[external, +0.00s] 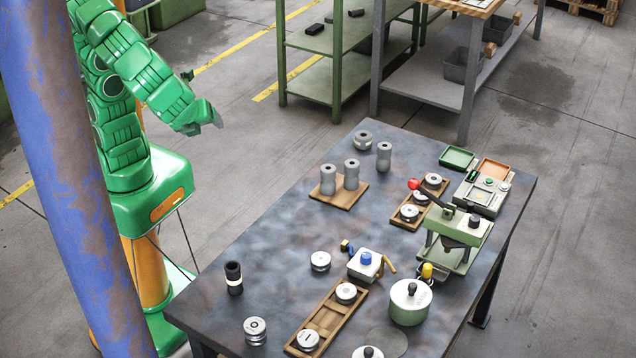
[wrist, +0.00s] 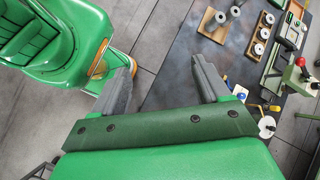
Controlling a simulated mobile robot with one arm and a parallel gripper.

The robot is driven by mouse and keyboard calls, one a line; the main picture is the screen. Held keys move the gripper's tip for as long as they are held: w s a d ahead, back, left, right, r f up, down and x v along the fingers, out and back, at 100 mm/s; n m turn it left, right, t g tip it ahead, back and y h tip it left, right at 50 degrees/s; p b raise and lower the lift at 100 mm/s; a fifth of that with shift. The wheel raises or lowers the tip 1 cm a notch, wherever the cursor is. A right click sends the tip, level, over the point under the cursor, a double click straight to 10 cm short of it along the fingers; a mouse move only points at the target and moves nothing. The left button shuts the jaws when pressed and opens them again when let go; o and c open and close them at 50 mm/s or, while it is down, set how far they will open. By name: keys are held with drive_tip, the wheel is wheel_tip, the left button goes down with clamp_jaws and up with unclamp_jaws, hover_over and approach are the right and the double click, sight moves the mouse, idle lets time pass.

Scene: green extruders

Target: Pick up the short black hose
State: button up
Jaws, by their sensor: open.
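The short black hose (external: 234,278) stands upright near the left edge of the dark table in the external view. It is a small black cylinder with a pale band around its middle. I cannot make it out in the wrist view. My gripper (external: 208,122) is up beyond the table's left side, well apart from the hose. In the wrist view my gripper (wrist: 165,80) is open, with its two grey fingers wide apart and nothing between them.
A metal disc (external: 255,330) stands near the hose. A blue post (external: 75,180) rises at left.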

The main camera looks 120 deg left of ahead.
drive_tip(key=w+d+m+t+y, duration=0.2)
drive_tip(key=w+d+m+y, duration=0.1)
drive_tip(key=w+d+m, duration=0.4)
drive_tip(key=m+t+y, duration=0.3)
hover_over(229, 276)
drive_tip(key=d, duration=0.3)
drive_tip(key=f, duration=0.1)
drive_tip(key=shift+h, duration=0.3)
drive_tip(key=f, duration=3.2)
drive_tip(key=shift+s+a+f, duration=0.25)
drive_tip(key=shift+a+f, duration=0.05)
drive_tip(key=shift+f, duration=0.35)
drive_tip(key=shift+x, duration=2.45)
drive_tip(key=shift+c, duration=0.4)
drive_tip(key=c, duration=1)
